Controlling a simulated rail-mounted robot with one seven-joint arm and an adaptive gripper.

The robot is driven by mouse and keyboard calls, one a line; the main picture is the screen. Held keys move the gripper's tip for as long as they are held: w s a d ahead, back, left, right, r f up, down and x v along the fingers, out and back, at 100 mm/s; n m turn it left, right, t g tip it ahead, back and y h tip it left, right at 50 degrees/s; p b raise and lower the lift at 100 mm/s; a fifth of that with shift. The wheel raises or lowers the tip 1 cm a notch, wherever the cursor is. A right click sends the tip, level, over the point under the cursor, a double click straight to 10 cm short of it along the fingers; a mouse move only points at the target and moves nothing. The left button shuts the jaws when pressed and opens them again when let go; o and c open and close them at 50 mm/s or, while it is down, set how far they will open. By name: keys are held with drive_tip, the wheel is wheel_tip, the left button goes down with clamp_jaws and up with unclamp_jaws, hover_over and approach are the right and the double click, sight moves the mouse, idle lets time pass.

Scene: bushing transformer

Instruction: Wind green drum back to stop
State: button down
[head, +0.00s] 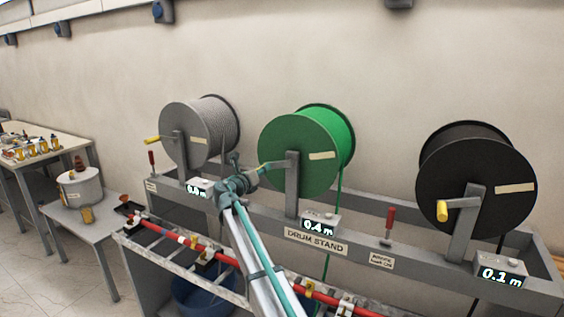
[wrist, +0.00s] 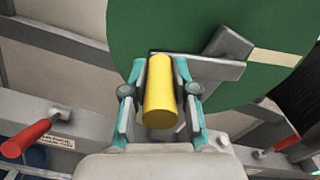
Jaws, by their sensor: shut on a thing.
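The green drum (head: 300,150) stands in the middle of the drum stand (head: 345,255), with green cable hanging down its right side. Its counter box (head: 320,225) reads 0.4 m. My gripper (head: 253,176) is at the drum's crank, left of the drum's hub. In the wrist view my gripper (wrist: 160,100) is shut on the yellow crank handle (wrist: 160,90), with one finger on each side of it. The green drum's face (wrist: 200,35) fills the top of that view. The crank arm (wrist: 225,55) runs right from the handle.
A grey drum (head: 200,135) on the left reads 0.0 m, and a black drum (head: 465,185) on the right reads 0.1 m. Red-handled levers stand on the stand, one (head: 389,222) between the green and black drums. A ladder-like rack with red bars (head: 220,255) lies in front.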

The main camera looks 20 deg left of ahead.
drive_tip(key=shift+d+f, duration=0.1)
drive_tip(key=shift+f, duration=0.3)
drive_tip(key=c, duration=0.9)
unclamp_jaws()
drive_tip(key=s, duration=1.2)
drive_tip(key=shift+a, duration=0.45)
